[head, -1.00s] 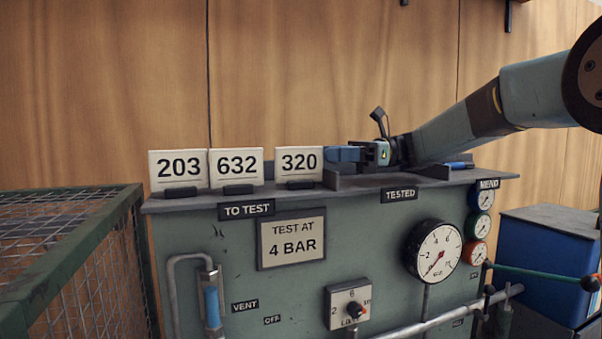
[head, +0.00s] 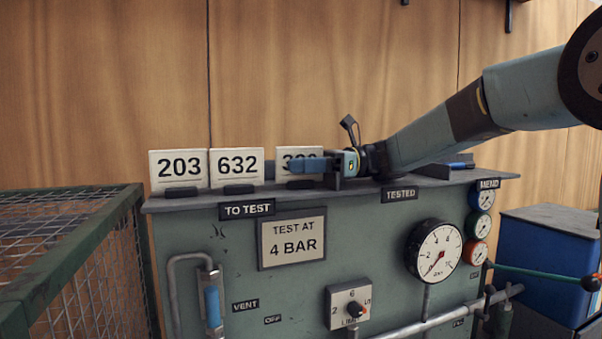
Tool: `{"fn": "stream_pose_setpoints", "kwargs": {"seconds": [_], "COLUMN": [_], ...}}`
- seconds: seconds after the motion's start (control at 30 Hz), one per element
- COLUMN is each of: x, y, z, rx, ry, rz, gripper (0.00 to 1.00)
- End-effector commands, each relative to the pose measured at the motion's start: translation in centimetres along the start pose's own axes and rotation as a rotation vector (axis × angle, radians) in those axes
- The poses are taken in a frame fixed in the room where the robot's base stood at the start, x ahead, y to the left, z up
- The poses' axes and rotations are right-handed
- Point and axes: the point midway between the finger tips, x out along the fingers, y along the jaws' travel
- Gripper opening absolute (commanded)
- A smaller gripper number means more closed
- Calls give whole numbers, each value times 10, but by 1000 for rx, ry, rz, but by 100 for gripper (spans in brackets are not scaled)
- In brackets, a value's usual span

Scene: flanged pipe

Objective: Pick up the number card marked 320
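The number card marked 320 (head: 299,153) stands upright in a dark holder on the top shelf of the green test bench, under the TO TEST side. My gripper (head: 300,166) reaches in from the right, with its blue finger across the front of the card.
Cards 203 (head: 178,168) and 632 (head: 237,164) stand to the left on the same shelf. A wire-mesh cage (head: 75,255) stands at left, and a blue box (head: 545,260) at right.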

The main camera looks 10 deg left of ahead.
Motion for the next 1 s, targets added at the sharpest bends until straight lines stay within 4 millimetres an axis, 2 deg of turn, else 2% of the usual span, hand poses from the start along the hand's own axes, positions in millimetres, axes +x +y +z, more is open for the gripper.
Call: {"fn": "stream_pose_setpoints", "kwargs": {"seconds": [0.17, 0.53, 1.0], "x": [0, 0, 1], "y": [0, 0, 0], "z": [0, 0, 2], "rx": [0, 0, -1], "ry": [0, 0, 0], "rz": [0, 0, 1], "gripper": [36, 1, 0]}}
